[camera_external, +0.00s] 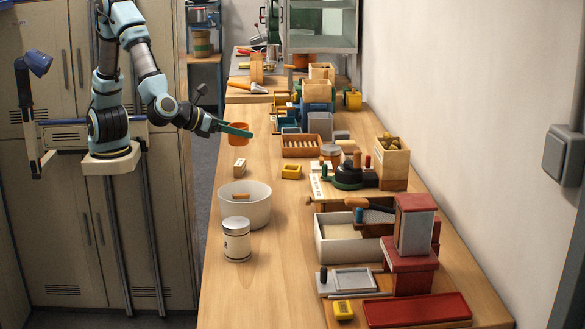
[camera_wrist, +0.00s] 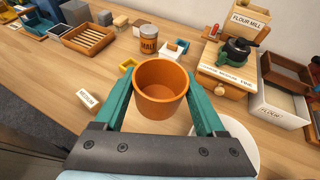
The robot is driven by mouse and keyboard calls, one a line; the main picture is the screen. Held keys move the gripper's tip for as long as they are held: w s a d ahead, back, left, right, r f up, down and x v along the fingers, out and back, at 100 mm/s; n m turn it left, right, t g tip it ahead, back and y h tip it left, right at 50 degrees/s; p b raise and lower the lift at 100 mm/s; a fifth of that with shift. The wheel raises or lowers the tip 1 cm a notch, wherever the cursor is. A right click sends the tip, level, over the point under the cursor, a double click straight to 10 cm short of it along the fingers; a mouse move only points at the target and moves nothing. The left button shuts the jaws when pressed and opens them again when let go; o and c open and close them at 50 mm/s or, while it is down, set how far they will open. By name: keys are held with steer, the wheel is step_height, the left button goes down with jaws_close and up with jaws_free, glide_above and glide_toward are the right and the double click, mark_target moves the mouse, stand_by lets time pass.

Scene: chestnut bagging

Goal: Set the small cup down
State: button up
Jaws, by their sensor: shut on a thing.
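The small cup is an orange-brown, empty-looking cup (camera_external: 238,134) in my gripper. In the wrist view the cup (camera_wrist: 160,88) sits upright between the two green fingers of my gripper (camera_wrist: 160,100), which is shut on it. The inside bottom of the cup is shadowed.
A white bowl (camera_external: 245,207) and a lidded canister (camera_external: 237,240) stand nearby. A small block marked "MEDIUM" (camera_wrist: 90,104) and a yellow tray (camera_external: 291,172) lie close. A slatted wooden tray (camera_external: 302,146), a malt tin (camera_wrist: 149,40) and the flour mill (camera_external: 349,174) stand beyond. Bench between them is bare.

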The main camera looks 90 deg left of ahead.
steer(key=w+a+n+g+y, duration=0.1)
steer(key=w+a+n+y, duration=0.1)
steer(key=a, duration=0.4)
steer(key=f, duration=1.1)
steer(key=shift+s+f, duration=0.2)
steer(key=shift+f, duration=0.05)
steer(key=shift+f+p, duration=0.35)
steer(key=shift+f, duration=2.05)
steer(key=shift+f, duration=0.15)
steer(key=o, duration=1.3)
steer(key=shift+o, duration=0.2)
